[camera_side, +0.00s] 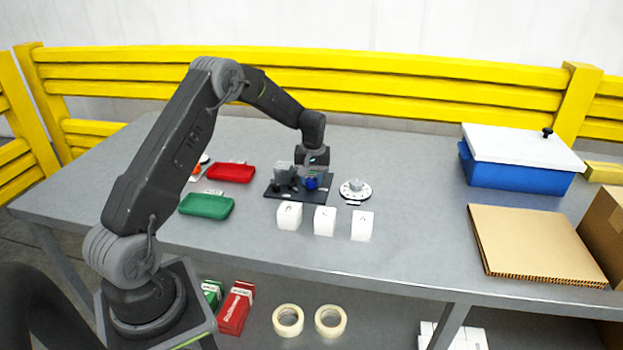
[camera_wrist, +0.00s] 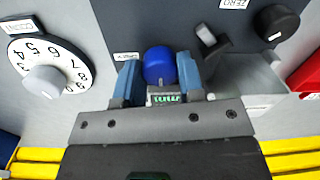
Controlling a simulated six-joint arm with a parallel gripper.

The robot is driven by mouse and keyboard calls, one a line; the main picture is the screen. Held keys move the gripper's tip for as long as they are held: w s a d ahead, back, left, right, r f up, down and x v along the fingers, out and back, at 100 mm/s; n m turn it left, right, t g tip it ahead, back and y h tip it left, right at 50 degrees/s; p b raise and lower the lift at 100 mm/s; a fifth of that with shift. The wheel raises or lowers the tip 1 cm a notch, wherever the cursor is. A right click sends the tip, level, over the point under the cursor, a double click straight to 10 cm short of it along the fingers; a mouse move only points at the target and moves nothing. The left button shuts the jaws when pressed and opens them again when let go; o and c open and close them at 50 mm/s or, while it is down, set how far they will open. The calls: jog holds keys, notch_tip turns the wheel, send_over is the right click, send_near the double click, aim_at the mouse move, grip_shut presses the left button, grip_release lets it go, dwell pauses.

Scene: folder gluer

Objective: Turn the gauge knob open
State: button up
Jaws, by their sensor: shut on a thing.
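A blue knob (camera_wrist: 159,66) sits on a dark panel (camera_wrist: 135,15), and it also shows under my gripper in the side view (camera_side: 312,183). My gripper (camera_wrist: 158,72) points down at the panel, with one blue finger on each side of the blue knob, shut on it. A small label beside the knob is too small to read. A green display shows just below the knob in the wrist view. A grey lever (camera_wrist: 211,40) and a black knob (camera_wrist: 277,23) by a "ZERO" label stand to the right.
A white numbered dial (camera_side: 355,190) lies right of the panel. Three white lettered blocks (camera_side: 325,221) stand in front. Red (camera_side: 231,172) and green (camera_side: 207,205) pieces lie left. A blue bin with white lid (camera_side: 515,180) and cardboard (camera_side: 535,245) are at right.

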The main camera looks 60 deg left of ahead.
aim_at(313, 180)
jog(key=shift+r, duration=0.1)
jog(key=o, duration=0.9)
jog(key=r, duration=1.3)
jog(key=shift+w+d+r, duration=0.1)
jog(key=shift+w+r, duration=0.1)
jog(key=shift+r, duration=0.2)
jog(key=s+d+r+m+t, duration=0.2)
jog(key=s+d+r+m, duration=0.1)
jog(key=s+d+r, duration=0.4)
jog(key=s+d+r+m+t, duration=0.1)
jog(key=s+d+r+m, duration=0.3)
jog(key=d, duration=0.5)
jog(key=s+d+m+t, duration=0.1)
jog(key=s+d, duration=0.2)
jog(key=s, duration=0.2)
jog(key=s+d+f+m+t, duration=0.1)
jog(key=s+d, duration=0.2)
jog(key=s, duration=0.3)
jog(key=s+d+f+m+t, duration=0.1)
jog(key=s+d+m, duration=0.1)
jog(key=s, duration=0.4)
jog(key=shift+d, duration=0.7)
